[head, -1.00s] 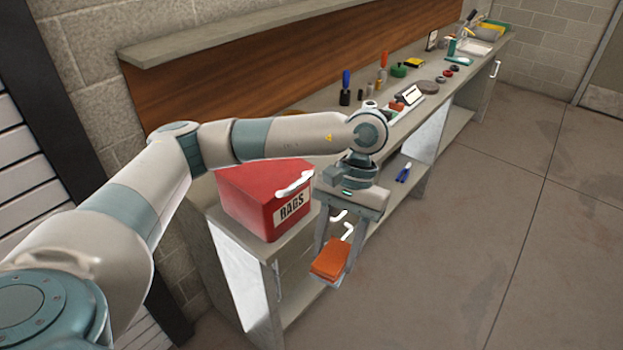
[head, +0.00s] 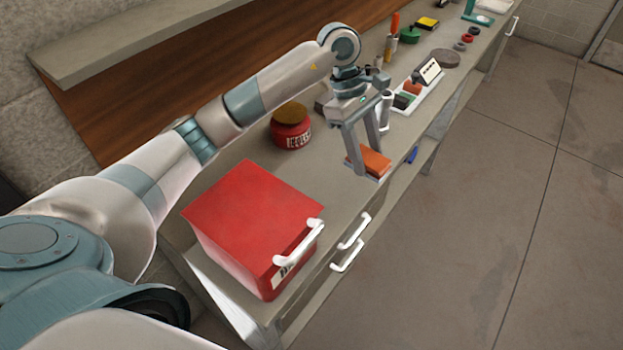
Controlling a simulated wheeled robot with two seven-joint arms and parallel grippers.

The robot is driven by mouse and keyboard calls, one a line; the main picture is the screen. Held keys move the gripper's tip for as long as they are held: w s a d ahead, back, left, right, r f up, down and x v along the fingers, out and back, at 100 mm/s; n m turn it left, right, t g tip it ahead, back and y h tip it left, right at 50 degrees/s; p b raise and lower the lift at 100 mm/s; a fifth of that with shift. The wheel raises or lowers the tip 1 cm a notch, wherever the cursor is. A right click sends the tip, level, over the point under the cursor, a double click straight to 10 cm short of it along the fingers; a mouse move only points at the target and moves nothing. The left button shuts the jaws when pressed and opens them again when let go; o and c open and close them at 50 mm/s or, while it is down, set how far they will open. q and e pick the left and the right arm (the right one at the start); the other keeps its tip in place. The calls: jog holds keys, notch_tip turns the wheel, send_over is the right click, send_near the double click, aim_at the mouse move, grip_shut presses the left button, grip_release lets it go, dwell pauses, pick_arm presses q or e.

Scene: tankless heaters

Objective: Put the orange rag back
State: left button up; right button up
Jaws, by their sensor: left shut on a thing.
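The orange rag (head: 374,160) is a folded block between the fingers of my left gripper (head: 371,156), which is shut on it. The gripper points down over the front part of the counter. I cannot tell whether the rag touches the countertop. The red box (head: 250,215), labelled RAGS in the earlier frame, stands at the near end of the counter, left of and nearer than the gripper. It has a white handle (head: 298,242) on its front and its lid looks closed. My right gripper is not in view.
A red can with a brown top (head: 291,135) stands on the counter left of the gripper. A white tray (head: 432,98) with small coloured items and a sign (head: 427,70) lie beyond it. White drawer handles (head: 354,231) stick out below the counter edge. Bare countertop (head: 320,185) lies between box and gripper.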

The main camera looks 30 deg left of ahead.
pick_arm(q)
jog(key=shift+w+a, duration=0.15)
jog(key=shift+w, duration=0.2)
jog(key=shift+s+r, duration=0.1)
jog(key=shift+r, duration=0.05)
jog(key=shift+s+a, duration=0.1)
jog(key=shift+a, duration=0.1)
jog(key=s+a+f+p, duration=0.1)
jog(key=s+a+f, duration=0.1)
jog(key=s+a+f+p, duration=0.2)
jog(key=a, duration=0.1)
jog(key=s+a+f+p, duration=0.2)
jog(key=a, duration=0.1)
jog(key=shift+s+f, duration=0.1)
jog(key=shift+s, duration=0.1)
jog(key=shift+s+a+f+p, duration=0.3)
jog(key=shift+a+f+p, duration=0.05)
jog(key=shift+f, duration=0.1)
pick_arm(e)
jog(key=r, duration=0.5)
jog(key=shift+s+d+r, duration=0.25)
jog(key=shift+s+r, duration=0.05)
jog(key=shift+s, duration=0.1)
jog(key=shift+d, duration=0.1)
